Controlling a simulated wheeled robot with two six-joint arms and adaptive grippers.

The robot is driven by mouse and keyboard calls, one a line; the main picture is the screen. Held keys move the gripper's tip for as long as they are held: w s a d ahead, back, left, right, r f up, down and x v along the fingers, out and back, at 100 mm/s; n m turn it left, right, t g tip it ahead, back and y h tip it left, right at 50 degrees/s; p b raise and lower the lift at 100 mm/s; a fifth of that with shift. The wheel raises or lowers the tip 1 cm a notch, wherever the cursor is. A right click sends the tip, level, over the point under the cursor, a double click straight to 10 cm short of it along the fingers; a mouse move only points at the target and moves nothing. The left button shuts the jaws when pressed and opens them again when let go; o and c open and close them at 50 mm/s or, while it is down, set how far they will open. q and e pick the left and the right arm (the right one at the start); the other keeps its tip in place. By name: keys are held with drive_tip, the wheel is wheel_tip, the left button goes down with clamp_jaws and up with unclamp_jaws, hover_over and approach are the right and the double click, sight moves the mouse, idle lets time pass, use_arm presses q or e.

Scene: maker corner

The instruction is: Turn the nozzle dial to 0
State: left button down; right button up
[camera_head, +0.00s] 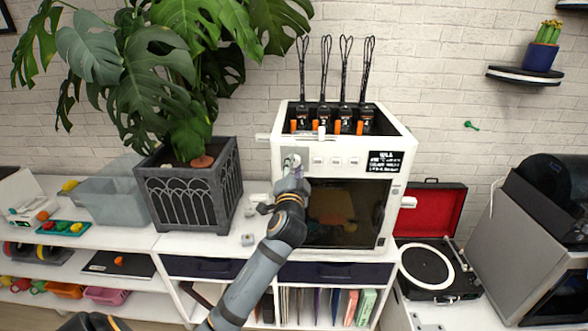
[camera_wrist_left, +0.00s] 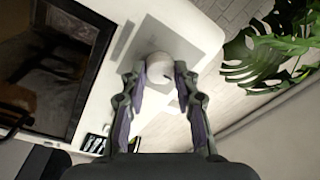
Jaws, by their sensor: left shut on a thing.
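The white 3D printer (camera_head: 398,140) stands on the white sideboard. The nozzle dial is a round pale knob (camera_wrist_left: 160,66) on a grey plate (camera_wrist_left: 180,45) on the printer's front, in the left wrist view. My left gripper (camera_head: 290,168) is at the upper left of the printer's front and covers most of the dial in the head view. In the left wrist view my left gripper (camera_wrist_left: 160,85) is shut on the dial, one finger on each side. The dial's marks are too small or hidden to read. My right gripper is not in view.
Small buttons (camera_head: 336,161) and a black label panel (camera_head: 385,162) are right of the dial, above the dark door window (camera_head: 338,208). A large plant in a grey planter (camera_head: 188,197) stands close on the left. A record player (camera_head: 428,270) is at the right.

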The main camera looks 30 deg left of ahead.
use_arm(q)
drive_tip(key=c, duration=1)
unclamp_jaws()
drive_tip(key=v, duration=0.7)
drive_tip(key=shift+s+d, duration=0.15)
drive_tip(key=shift+f, duration=0.1)
